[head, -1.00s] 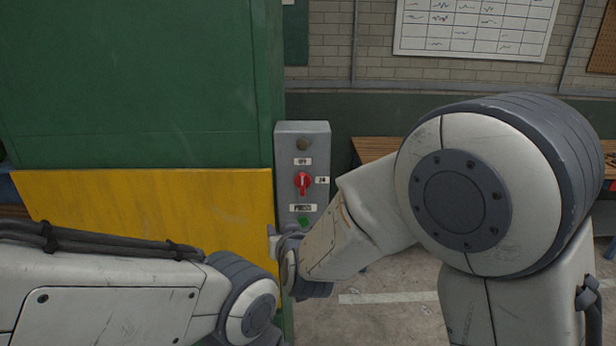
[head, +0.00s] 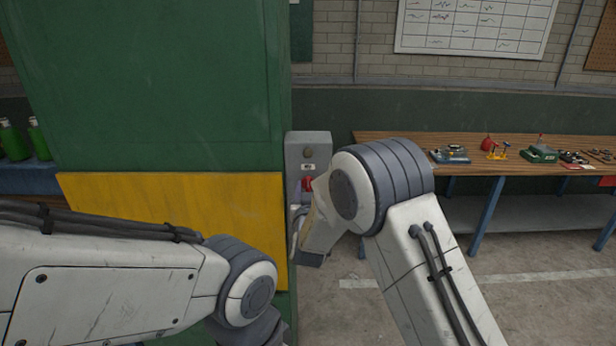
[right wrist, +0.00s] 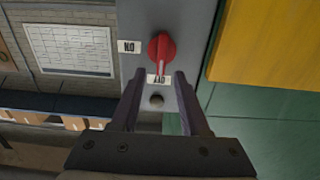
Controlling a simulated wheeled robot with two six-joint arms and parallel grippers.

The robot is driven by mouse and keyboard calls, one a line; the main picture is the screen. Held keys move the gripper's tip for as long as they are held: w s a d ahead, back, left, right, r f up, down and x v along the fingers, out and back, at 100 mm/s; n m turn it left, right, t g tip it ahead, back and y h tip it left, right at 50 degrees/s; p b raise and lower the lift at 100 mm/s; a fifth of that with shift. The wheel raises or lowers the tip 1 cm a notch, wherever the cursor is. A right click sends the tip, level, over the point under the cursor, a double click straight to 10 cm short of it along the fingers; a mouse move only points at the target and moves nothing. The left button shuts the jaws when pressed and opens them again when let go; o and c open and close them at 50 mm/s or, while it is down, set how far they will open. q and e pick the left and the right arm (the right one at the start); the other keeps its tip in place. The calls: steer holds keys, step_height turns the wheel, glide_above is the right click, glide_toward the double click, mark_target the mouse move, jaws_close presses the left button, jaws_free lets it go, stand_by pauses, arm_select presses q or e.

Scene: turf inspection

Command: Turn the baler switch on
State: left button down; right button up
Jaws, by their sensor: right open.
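The baler switch is a red rotary knob (head: 308,184) on a grey control box (head: 309,139) at the edge of the green machine. In the head view my right arm hides part of it. In the right wrist view, which is inverted, the red knob (right wrist: 161,48) lies in line with the OFF label (right wrist: 159,79), with the ON label (right wrist: 129,47) to its left. My right gripper (right wrist: 158,75) is open and empty, its fingertips short of the knob and either side of the OFF label. My left gripper is out of view; only its arm shows.
The green machine (head: 160,80) with a yellow panel (head: 190,215) fills the left. A wooden bench (head: 400,146) with small items stands right of the box. Green bottles (head: 38,139) stand far left. A round grey part (right wrist: 156,100) sits on the box below OFF.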

steer(key=shift+w, duration=1)
steer(key=shift+c, duration=0.3)
